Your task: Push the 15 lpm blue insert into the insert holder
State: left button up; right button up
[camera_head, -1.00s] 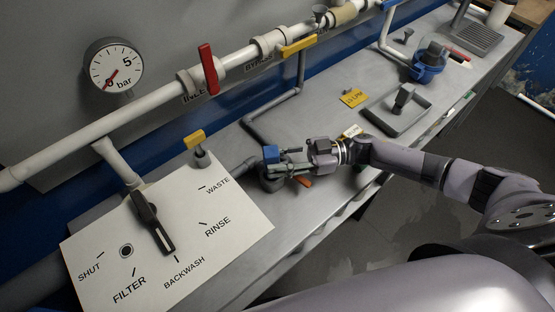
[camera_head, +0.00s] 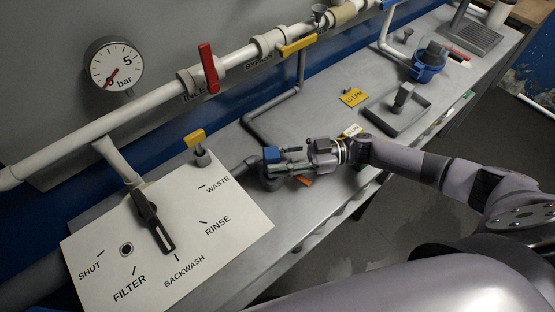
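The blue insert (camera_head: 271,155) is a small blue block at the top of a dark grey holder (camera_head: 270,184) on the bench, just right of the white valve panel. I cannot tell how deep it sits. My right gripper (camera_head: 284,166) reaches in from the right. Its fingertips are at the blue insert and above the holder, and partly hide both. The fingers are too small to tell whether they are shut on the insert. A small orange piece (camera_head: 303,181) shows just below the fingers. My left gripper is not in view.
A white panel (camera_head: 235,225) with a black selector lever stands at the left. Pipes with red (camera_head: 208,68) and yellow (camera_head: 298,46) handles run behind. A grey tray (camera_head: 420,123), yellow label (camera_head: 353,97) and blue cup (camera_head: 428,70) are to the right.

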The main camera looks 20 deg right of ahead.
jog(key=o, duration=0.5)
jog(key=shift+s+f, duration=0.25)
jog(key=shift+f, duration=0.25)
jog(key=shift+c, duration=0.2)
jog(key=shift+r+p, duration=0.4)
jog(key=shift+w+f, duration=0.15)
jog(key=shift+w+r, duration=0.1)
jog(key=shift+r, duration=0.2)
grip_shut()
grip_release()
